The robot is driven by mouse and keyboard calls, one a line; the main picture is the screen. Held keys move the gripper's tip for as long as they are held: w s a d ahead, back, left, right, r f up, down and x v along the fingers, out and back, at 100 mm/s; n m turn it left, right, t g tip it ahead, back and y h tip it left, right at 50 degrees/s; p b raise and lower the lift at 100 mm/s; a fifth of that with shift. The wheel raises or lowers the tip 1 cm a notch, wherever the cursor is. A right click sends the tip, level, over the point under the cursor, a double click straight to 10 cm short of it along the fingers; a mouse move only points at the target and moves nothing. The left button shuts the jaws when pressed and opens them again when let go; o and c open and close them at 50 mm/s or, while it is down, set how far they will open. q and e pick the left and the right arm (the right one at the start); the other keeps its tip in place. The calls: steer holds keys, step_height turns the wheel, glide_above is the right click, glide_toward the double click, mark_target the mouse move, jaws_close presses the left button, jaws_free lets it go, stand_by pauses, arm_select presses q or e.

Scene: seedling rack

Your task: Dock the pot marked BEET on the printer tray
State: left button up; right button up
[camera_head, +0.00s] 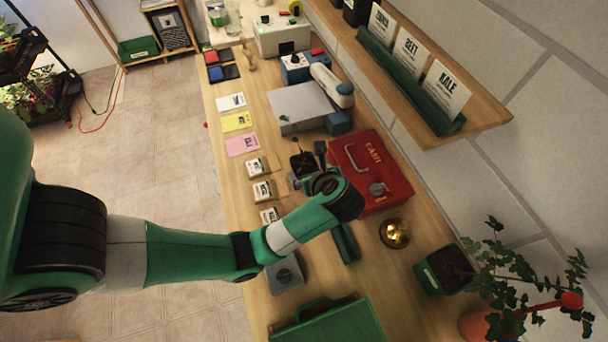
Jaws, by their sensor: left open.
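A small dark pot (302,164) stands on the wooden counter, left of the red cash box. Its marking cannot be read from here, so I cannot tell whether it is the BEET pot. My left gripper (309,167) is open at this pot, with its fingers close around or beside it; the wrist hides part of the contact. A pale grey flat-topped unit (301,106) with a white and blue part at its right lies just beyond the pot. I cannot tell whether it is the printer tray. My right gripper is not in view.
The red cash box (385,165) and brass bell (395,233) are right of my wrist. Several white packets (262,190) line the counter's left side. A shelf (478,128) holds name cards, including BEET (409,56) and KALE (443,90). A potted plant stands front right.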

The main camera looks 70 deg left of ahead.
mark_target(305, 166)
arm_select(q)
steer(key=shift+a+f+b, duration=0.2)
steer(key=shift+b, duration=0.1)
steer(key=shift+w+a+f+b, duration=0.1)
steer(key=shift+a+f+b, duration=0.35)
steer(key=shift+b, duration=0.4)
steer(key=a+f, duration=0.1)
steer(key=a, duration=0.2)
steer(key=shift+f, duration=0.35)
steer(key=shift+w, duration=0.1)
steer(key=shift+c, duration=0.3)
steer(key=c, duration=1.4)
